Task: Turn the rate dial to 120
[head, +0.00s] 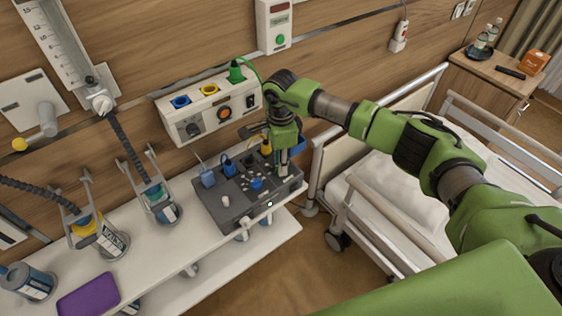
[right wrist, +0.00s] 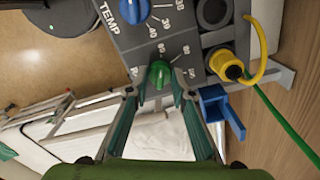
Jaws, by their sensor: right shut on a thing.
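A grey control box (head: 235,212) stands on the white shelf in the head view. My right gripper (head: 283,165) points down at its right end and hides the knob there. In the right wrist view a green dial (right wrist: 160,73) sits on the box's grey face, with white numbers around it that are too small to read surely. The two fingers of my right gripper (right wrist: 155,85) are on either side of this dial, shut on it. Its name is not readable. My left gripper is not in view.
A blue dial marked TEMP (right wrist: 135,12) is beside the green one. A yellow plug (right wrist: 228,65) with a green cable and a blue clip (right wrist: 220,108) are close to the right finger. The bed (head: 385,195) stands right of the shelf (head: 160,255).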

